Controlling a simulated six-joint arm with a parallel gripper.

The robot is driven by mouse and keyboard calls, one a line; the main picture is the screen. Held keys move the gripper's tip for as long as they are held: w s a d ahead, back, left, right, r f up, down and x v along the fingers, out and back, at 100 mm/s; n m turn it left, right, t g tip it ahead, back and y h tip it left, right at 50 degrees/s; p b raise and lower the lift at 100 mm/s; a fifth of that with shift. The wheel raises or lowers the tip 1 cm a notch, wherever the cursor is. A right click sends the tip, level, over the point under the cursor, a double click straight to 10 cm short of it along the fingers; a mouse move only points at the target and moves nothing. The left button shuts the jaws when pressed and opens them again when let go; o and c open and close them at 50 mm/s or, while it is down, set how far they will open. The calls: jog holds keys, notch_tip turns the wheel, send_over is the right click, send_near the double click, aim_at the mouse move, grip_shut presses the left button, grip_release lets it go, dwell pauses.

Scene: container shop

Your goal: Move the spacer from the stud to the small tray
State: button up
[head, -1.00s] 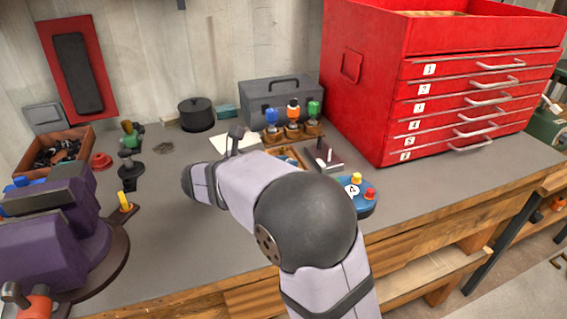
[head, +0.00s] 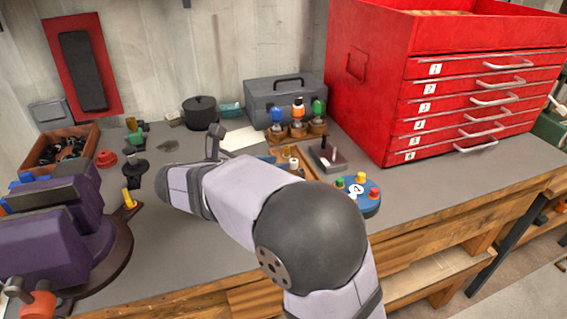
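A grey block with a dark upright post (head: 324,146), which looks like the stud, stands right of centre on the bench. I cannot make out a spacer on it. A small wooden tray (head: 308,173) lies just left of the block, partly hidden by my forearm. A small pale upright piece (head: 293,164) shows at the tray; I cannot tell whether it is the spacer.
A blue disc (head: 368,207) with coloured knobs sits right of my arm. Bottles in a wooden rack (head: 298,132) and a grey toolbox (head: 262,103) stand behind. A red drawer cabinet (head: 367,95) stands right, a purple vise (head: 50,235) left. Bench at front right is clear.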

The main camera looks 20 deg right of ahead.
jog(key=shift+v, duration=3.05)
